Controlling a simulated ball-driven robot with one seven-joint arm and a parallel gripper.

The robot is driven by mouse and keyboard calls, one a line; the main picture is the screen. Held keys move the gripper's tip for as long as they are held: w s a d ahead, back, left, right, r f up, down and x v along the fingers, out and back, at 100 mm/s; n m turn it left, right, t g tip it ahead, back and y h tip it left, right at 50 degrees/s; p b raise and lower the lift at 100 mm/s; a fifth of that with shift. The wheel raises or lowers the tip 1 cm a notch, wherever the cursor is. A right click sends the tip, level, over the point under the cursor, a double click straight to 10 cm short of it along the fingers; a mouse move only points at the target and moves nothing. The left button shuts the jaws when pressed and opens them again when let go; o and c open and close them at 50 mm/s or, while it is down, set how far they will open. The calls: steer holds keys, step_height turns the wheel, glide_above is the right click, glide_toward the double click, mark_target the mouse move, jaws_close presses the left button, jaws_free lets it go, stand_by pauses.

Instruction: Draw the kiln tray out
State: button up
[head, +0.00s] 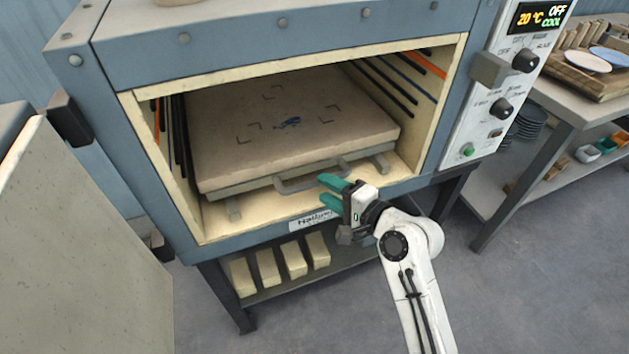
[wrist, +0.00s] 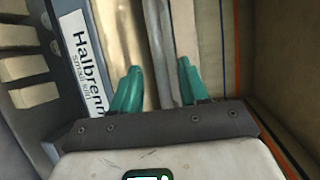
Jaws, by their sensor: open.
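The kiln tray (head: 292,125) is a pale thick slab inside the open kiln, with corner marks and a small blue figure on top. It rests on low supports on the kiln floor. Its grey bar handle (head: 312,178) runs along its front edge. My gripper (head: 328,190), with green fingers, is open at the kiln mouth, close to the right end of the handle. In the wrist view the grey handle bar (wrist: 160,50) runs up between the spread fingers of my gripper (wrist: 158,88). I cannot tell whether they touch it.
The kiln door (head: 85,230) stands open at the left. A control panel (head: 505,90) reads 20 °C, OFF, COOL. Pale blocks (head: 280,262) lie on the shelf below. A side table (head: 565,100) holding dishes stands at the right. The floor in front is clear.

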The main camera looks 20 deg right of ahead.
mark_target(318, 185)
steer(key=shift+x, duration=2.35)
steer(key=shift+s, duration=0.1)
jaws_close()
